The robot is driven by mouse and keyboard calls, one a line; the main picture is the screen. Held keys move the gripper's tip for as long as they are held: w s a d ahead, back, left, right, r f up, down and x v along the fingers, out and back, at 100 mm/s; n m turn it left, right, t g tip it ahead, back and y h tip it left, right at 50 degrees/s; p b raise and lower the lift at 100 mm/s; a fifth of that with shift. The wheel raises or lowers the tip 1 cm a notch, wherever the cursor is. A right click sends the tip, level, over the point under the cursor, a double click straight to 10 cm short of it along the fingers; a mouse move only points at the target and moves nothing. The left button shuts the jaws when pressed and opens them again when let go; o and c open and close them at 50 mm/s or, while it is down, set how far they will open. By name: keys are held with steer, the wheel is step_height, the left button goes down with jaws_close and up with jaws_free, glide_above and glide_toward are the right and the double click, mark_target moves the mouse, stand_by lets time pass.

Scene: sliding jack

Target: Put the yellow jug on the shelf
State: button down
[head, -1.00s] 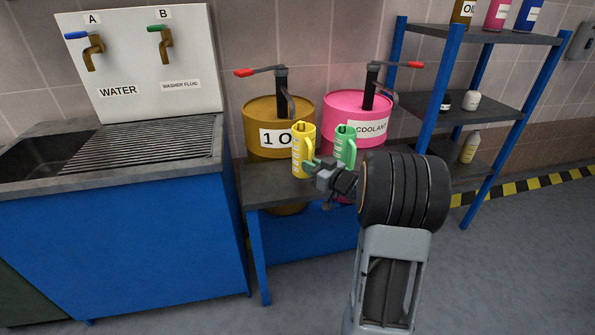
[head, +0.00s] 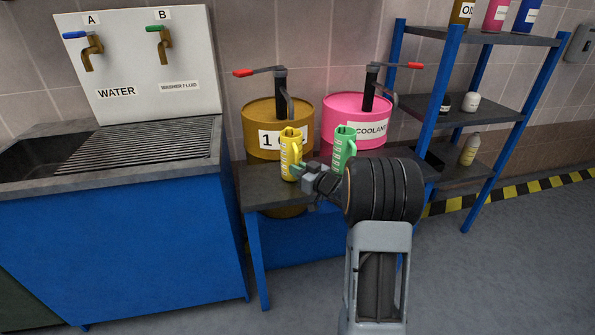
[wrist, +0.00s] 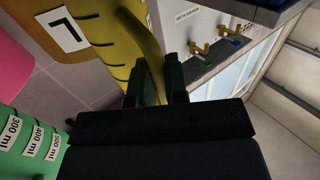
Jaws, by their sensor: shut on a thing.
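The yellow jug (head: 290,155) is upright at the front of the small table, before the brown drum. My gripper (head: 300,172) is at the jug's right side, shut on its handle. In the wrist view the yellow jug (wrist: 118,40) fills the top, its handle between my dark fingers (wrist: 160,82). I cannot tell whether the jug's base touches the table. The blue-framed shelf (head: 470,118) stands at the right with dark boards.
A green jug (head: 344,150) stands close to the right of the yellow one. Behind are a brown drum (head: 262,118) and a pink drum (head: 345,110) with pumps. The shelf holds bottles and a white jar (head: 472,102). A sink counter (head: 120,165) is at left.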

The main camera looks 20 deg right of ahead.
steer(key=shift+f, duration=0.1)
steer(key=shift+f, duration=0.15)
steer(key=c, duration=1.1)
jaws_free()
steer(key=shift+c, duration=0.2)
